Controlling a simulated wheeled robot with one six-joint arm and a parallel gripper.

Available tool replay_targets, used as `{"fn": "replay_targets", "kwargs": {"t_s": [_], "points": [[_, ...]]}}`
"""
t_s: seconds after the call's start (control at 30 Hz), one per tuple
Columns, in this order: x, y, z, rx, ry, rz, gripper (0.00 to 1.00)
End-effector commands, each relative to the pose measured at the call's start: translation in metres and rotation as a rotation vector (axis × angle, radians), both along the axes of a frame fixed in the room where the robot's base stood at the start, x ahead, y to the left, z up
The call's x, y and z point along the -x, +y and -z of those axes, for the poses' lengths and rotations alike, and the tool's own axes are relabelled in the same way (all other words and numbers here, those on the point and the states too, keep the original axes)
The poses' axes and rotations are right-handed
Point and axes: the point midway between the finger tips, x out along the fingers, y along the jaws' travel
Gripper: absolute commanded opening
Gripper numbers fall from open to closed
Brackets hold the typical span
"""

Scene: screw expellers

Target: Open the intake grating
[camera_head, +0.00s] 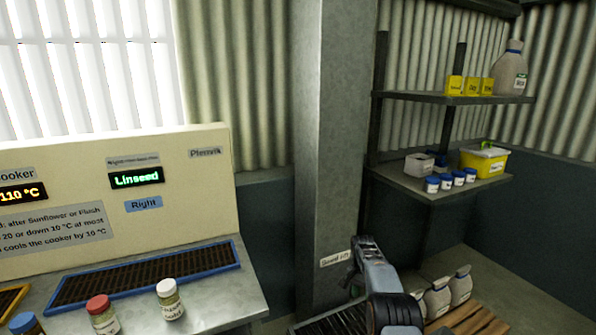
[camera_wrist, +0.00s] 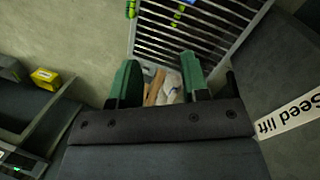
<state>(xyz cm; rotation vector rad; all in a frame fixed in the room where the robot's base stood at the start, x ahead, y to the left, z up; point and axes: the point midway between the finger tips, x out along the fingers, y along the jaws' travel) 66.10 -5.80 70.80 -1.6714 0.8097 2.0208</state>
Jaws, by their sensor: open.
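The intake grating (camera_wrist: 210,35) is a set of dark parallel bars in a pale metal frame, at the top of the wrist view. Yellow-green pieces (camera_wrist: 178,14) show on or near it at the top edge. In the head view a barred grating (camera_head: 345,322) shows low at the bottom edge, partly hidden by my arm. My gripper (camera_wrist: 160,78) has two dark green fingers, spread apart and empty. In the wrist image its fingertips lie just below the grating's lower edge; I cannot tell their distance from it.
A grey column with a "Seed lift" label (camera_head: 335,258) stands beside my arm. Shelves (camera_head: 440,187) hold bottles and a yellow box. A control bench (camera_head: 215,300) with jars stands at left.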

Motion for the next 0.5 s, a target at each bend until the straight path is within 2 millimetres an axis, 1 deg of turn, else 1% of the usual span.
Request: {"fn": "replay_targets", "kwargs": {"t_s": [0.17, 0.27, 0.37, 0.4, 0.47, 0.5], "points": [[0.019, 0.005, -0.027, -0.041, -0.003, -0.141, 0.42], [0.04, 0.012, -0.059, -0.069, -0.021, -0.247, 0.42], [0.071, 0.02, -0.096, -0.094, -0.048, -0.354, 0.42], [0.085, 0.023, -0.112, -0.101, -0.06, -0.396, 0.42], [0.108, 0.028, -0.134, -0.109, -0.081, -0.453, 0.42], [0.125, 0.031, -0.149, -0.113, -0.096, -0.488, 0.42]]}}
